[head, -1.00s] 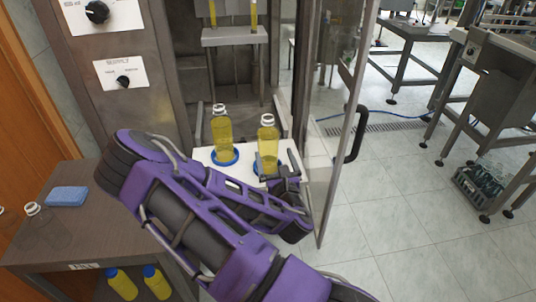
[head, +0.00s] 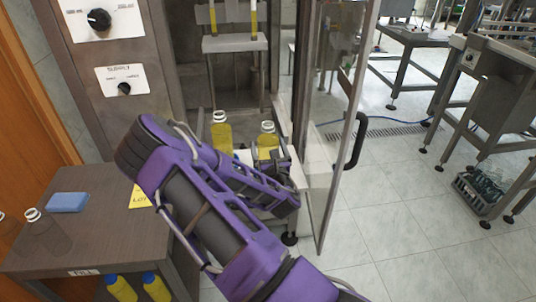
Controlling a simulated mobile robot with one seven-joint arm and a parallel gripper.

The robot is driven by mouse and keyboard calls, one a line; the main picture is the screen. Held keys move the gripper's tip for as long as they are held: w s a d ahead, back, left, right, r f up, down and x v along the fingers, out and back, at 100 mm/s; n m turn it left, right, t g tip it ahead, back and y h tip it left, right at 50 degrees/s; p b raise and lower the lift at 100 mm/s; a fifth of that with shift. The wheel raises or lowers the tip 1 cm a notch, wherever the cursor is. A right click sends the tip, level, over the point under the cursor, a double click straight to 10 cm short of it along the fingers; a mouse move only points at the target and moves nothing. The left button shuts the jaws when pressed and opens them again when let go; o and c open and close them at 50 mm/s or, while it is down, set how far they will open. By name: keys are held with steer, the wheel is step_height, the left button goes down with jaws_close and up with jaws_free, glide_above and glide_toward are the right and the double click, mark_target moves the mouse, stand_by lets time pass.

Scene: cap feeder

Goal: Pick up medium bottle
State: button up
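Two bottles of yellow liquid with white necks stand upright side by side inside the machine: a left bottle (head: 221,136) and a right bottle (head: 267,143). I cannot tell by size which is the medium one. My gripper (head: 270,160) is low at the right bottle, in front of or around its body. Its fingers are small and partly hidden by my purple arm, so contact and opening cannot be told. My arm also covers the lower part of the left bottle and much of the white platform (head: 299,181) under the bottles.
A glass door (head: 335,110) with a black handle (head: 355,142) stands open just right of my gripper. A brown table (head: 90,245) at left holds a blue sponge (head: 67,202), clear bottles (head: 45,230) and a yellow label (head: 139,196). Yellow bottles (head: 121,288) with blue caps stand below.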

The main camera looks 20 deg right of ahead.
jaws_close()
steer(key=shift+r, duration=0.1)
stand_by(0.3)
